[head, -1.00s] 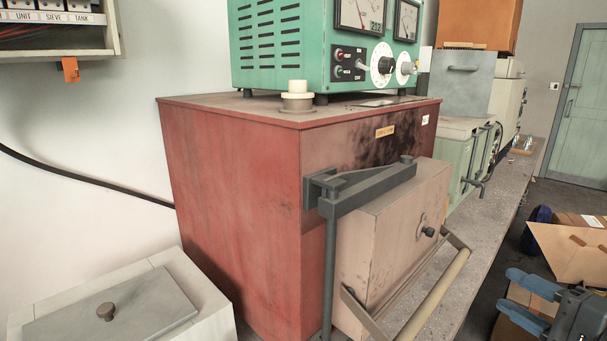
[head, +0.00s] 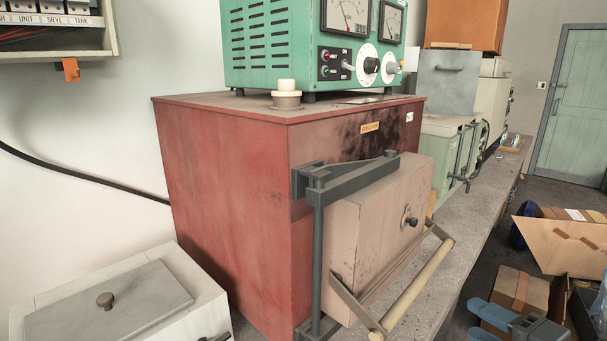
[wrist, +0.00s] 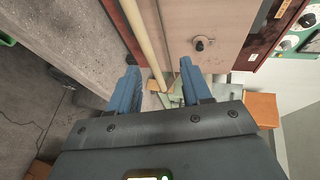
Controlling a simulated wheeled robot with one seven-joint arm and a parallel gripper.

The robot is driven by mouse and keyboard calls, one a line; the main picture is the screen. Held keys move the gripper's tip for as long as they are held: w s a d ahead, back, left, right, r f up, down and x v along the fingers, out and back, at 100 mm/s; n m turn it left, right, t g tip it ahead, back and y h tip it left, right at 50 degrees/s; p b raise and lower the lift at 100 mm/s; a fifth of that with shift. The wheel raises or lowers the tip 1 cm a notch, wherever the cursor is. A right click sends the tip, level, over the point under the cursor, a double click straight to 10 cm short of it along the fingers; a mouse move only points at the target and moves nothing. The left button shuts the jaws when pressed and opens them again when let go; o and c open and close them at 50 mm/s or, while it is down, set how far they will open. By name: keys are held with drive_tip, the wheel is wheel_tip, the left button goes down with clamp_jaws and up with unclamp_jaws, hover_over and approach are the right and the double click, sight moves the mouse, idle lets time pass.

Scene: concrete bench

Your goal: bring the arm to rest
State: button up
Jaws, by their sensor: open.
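My gripper (head: 476,319) shows at the lower right of the head view, its blue fingers apart with nothing between them. It is beside the bench's front edge, to the right of the furnace door. In the wrist view my gripper (wrist: 158,72) has both fingers spread. The red furnace (head: 225,190) stands on the bench, with its beige door (head: 375,235) at its front. The door's pale bar handle (head: 418,288) also runs behind the left finger's side in the wrist view (wrist: 146,40). The gripper is not holding it.
A green meter unit (head: 270,45) sits on the furnace. A pale lidded box (head: 200,305) is at lower left. Cardboard boxes (head: 565,245) lie on the floor at right, behind my gripper.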

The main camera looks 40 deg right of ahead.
drive_tip(key=s+a+f+n+g, duration=0.1)
drive_tip(key=a+f+n, duration=0.25)
drive_tip(key=a, duration=0.25)
drive_tip(key=s+a+f+n, duration=0.1)
drive_tip(key=a+f+n, duration=0.2)
drive_tip(key=a+n, duration=0.25)
drive_tip(key=s+a+r+n+y, duration=0.2)
drive_tip(key=s+a+n, duration=0.2)
drive_tip(key=a+n, duration=0.2)
drive_tip(key=s+a+r+n+t+y, duration=0.1)
drive_tip(key=s+a+r+n+y, duration=0.1)
drive_tip(key=a+n, duration=0.4)
drive_tip(key=shift+s+a+r+t+y, duration=0.35)
drive_tip(key=shift+s+a+y, duration=0.25)
drive_tip(key=shift+s+a, duration=0.4)
drive_tip(key=shift+w+a, duration=0.15)
drive_tip(key=shift+w, duration=0.05)
